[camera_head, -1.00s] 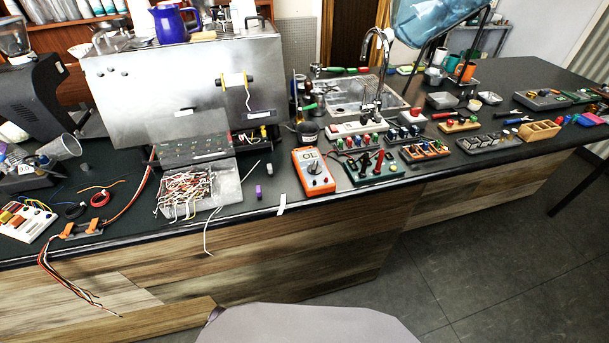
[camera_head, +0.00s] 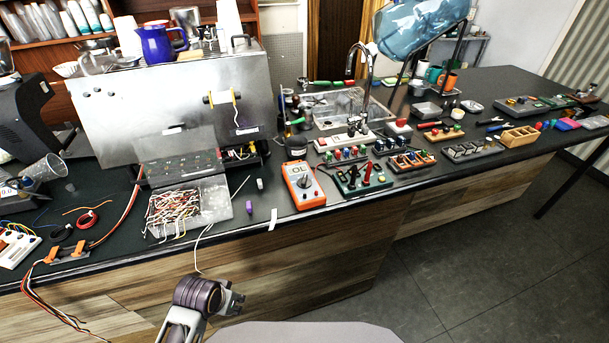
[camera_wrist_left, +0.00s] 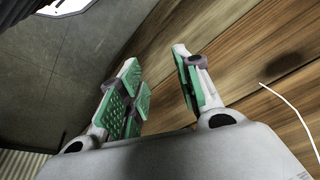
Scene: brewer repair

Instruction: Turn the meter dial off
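The orange meter (camera_head: 304,186) lies on the dark counter near its front edge, right of the steel brewer, in the head view. Its display reads what looks like "OL". Its dark round dial (camera_head: 304,182) sits on its face; the pointer's exact setting is too small to tell. My left gripper (camera_head: 236,298) is low in front of the counter, below and left of the meter, touching nothing. In the left wrist view its green-padded fingers (camera_wrist_left: 163,88) are spread with nothing between them. The meter does not show in that view. My right gripper is not in view.
A tray of tangled wires (camera_head: 187,207) and a small purple block (camera_head: 249,207) lie left of the meter. A dark green board with red and black probes (camera_head: 364,181) stands close on its right. A white wire hangs over the counter's wooden front (camera_head: 330,245).

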